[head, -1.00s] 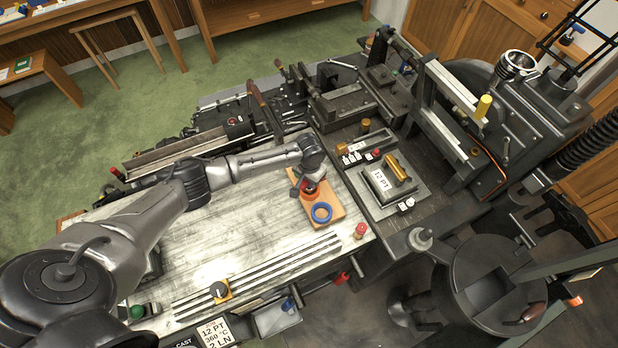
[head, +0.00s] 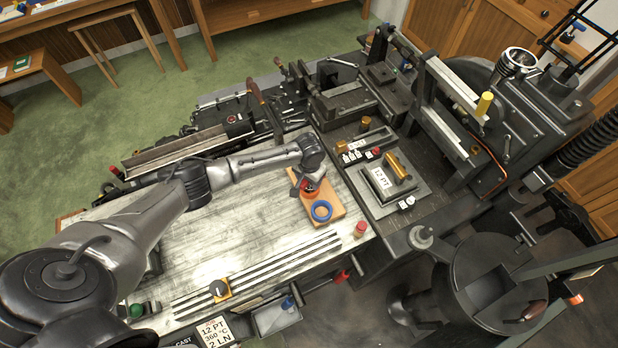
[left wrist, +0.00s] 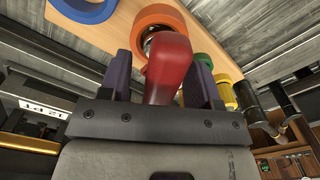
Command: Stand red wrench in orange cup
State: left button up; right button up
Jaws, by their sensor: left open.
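In the left wrist view the red wrench (left wrist: 170,68) shows as a rounded red handle between the two dark fingers of my left gripper (left wrist: 160,80), which is open. The orange cup (left wrist: 157,22) is a ring just beyond the handle, and the handle overlaps its opening. The wrench's lower end is hidden. In the head view my left gripper (head: 310,184) is over the wooden board, and the orange cup (head: 312,194) is partly hidden beneath it. My right gripper is not in view.
A blue cup (head: 321,210) stands next to the orange one on the wooden board (head: 338,205). Green (left wrist: 222,92) and yellow (left wrist: 252,108) cups show on the other side in the left wrist view. Machine parts lie right of the board; the grey tabletop (head: 240,235) to the left is mostly clear.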

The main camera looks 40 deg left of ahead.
pick_arm(q)
notch_tip(320, 180, up, 14)
dwell(0.6)
jog(key=shift+f, duration=0.1)
dwell(0.4)
jog(key=w+d+r+m+t+y, duration=0.1)
jog(key=w+d+r+m+t, duration=0.1)
jog(key=r+m+t, duration=0.3)
jog(key=w+d+r+m+t+y, duration=0.1)
jog(key=w+d+r+m+t, duration=0.15)
jog(key=r, duration=0.55)
jog(key=s+d+r+t+h+p, duration=0.1)
jog(key=s+d+r+t+p, duration=0.15)
jog(key=s+d+r, duration=0.2)
jog(key=s+d+f+n+g+p, duration=0.1)
jog(key=s+f, duration=0.5)
jog(key=s, duration=0.9)
jog(key=s+d+f+n+g+h+p, duration=0.1)
jog(key=s+f+n+g+p, duration=0.2)
jog(key=s, duration=1.2)
notch_tip(320, 180, down, 3)
jog(key=g+p, duration=0.2)
jog(key=p, duration=0.1)
jog(key=shift+s+f, duration=0.2)
jog(key=shift+s, duration=0.1)
